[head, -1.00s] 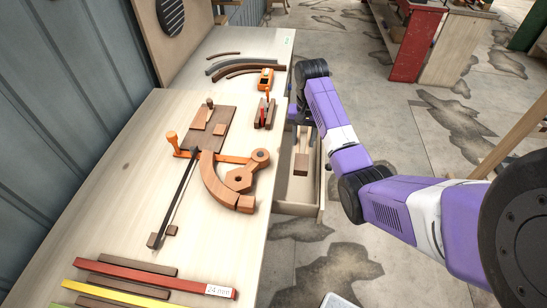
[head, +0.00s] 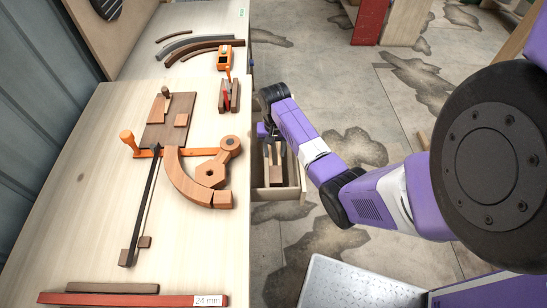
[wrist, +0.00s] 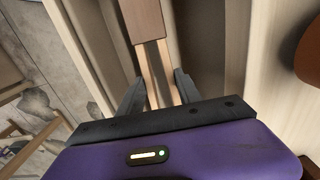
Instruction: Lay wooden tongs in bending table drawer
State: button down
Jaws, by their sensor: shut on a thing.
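The wooden tongs show in the head view (head: 276,173) and in the wrist view (wrist: 146,22), with a brown block at one end and two pale legs. My gripper (wrist: 160,84) is shut on the pale legs, which run between its dark fingers. In the head view my gripper (head: 274,148) is over the open drawer (head: 291,194) at the bench's right side. The tongs appear within the drawer's outline, block towards its near end. I cannot tell whether they touch the drawer floor. My wrist hides the drawer's far part.
The bench top (head: 90,180) carries a curved wooden form (head: 182,184) with a clamp, a small jig (head: 229,96), an orange device (head: 225,58) and a red bar (head: 130,300). A pale metal surface (head: 345,285) is at the bottom. Floor right of the bench is mostly open.

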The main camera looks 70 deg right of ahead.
aim_at(274, 163)
notch_tip(274, 163, down, 4)
jog(key=b, duration=0.3)
jog(key=shift+r, duration=0.15)
jog(key=c, duration=0.8)
grip_release()
jog(key=shift+f, duration=0.2)
notch_tip(274, 163, up, 12)
jog(key=shift+r, duration=0.2)
